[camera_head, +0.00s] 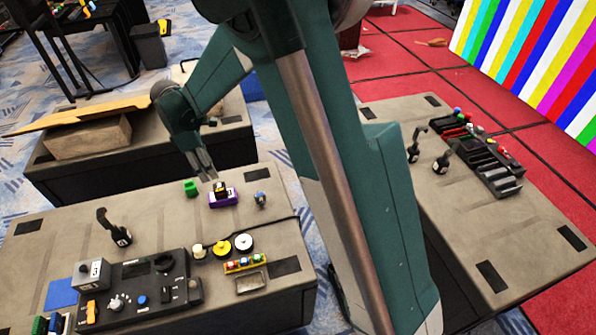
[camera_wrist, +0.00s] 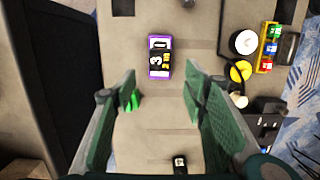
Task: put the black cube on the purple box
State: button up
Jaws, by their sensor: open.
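The purple box (camera_head: 223,201) lies on the near table, and it also shows in the wrist view (camera_wrist: 153,73). A small black cube (camera_head: 220,187) with yellow and white markings appears to sit on top of it. In the wrist view the black cube (camera_wrist: 159,60) lies within the box's outline, with a white digit on it. My gripper (camera_head: 206,172) is open and above the table, just behind and left of the box in the head view. The cube appears apart from the fingers.
A green block (camera_head: 191,188) stands left of the box. A small dark item (camera_head: 262,199) stands to its right. A black clamp-like object (camera_head: 119,232), a control panel (camera_head: 140,290), yellow and white discs (camera_head: 222,248) and a yellow tray (camera_head: 245,265) occupy the table's front.

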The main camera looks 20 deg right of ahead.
jog(key=s+d+r+m+t+y, duration=0.15)
jog(key=s+d+r+m, duration=0.25)
jog(key=s+d+r, duration=0.4)
jog(key=s+d+r+m+t, duration=0.2)
jog(key=s+d+r+m, duration=0.25)
jog(key=d+r, duration=0.55)
jog(key=s+d+m+t, duration=0.1)
jog(key=s+d+m, duration=0.2)
jog(key=s, duration=0.4)
jog(key=s+d+r+m+t, duration=0.1)
jog(key=s+d+m, duration=0.2)
jog(key=s+d, duration=0.2)
jog(key=s+d+m+t, duration=0.1)
jog(key=s+d+m, duration=0.2)
jog(key=s, duration=0.5)
jog(key=shift+s+d+r+t, duration=0.15)
jog(key=shift+s+d+t, duration=0.2)
jog(key=shift+d, duration=0.05)
